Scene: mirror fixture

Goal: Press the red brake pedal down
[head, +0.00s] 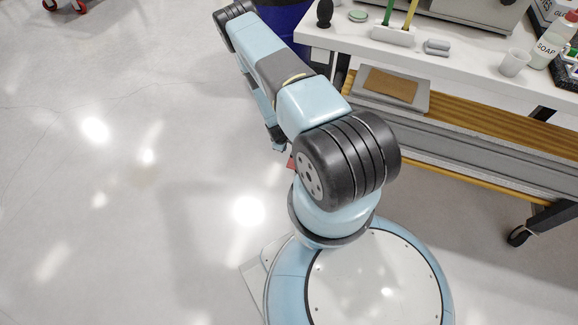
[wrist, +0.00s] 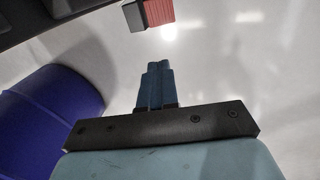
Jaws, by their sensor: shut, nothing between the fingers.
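The red brake pedal (wrist: 160,13) shows at the top of the wrist view as a ribbed red block with a dark grey side, partly cut off by the picture edge. In the head view only a small red piece of it (head: 291,163) shows beside my arm; the rest is hidden. My gripper (wrist: 157,66) is shut and empty, its blue fingers together. In the wrist view the fingertips point toward the pedal, with a gap of floor visible between them. In the head view my gripper (head: 279,146) is mostly hidden by my arm, close to the red piece.
A blue drum (wrist: 45,120) stands left in the wrist view; it also shows behind my arm in the head view (head: 284,22). A white-topped workbench (head: 450,62) with bottles and small items is on the right. The floor on the left is open.

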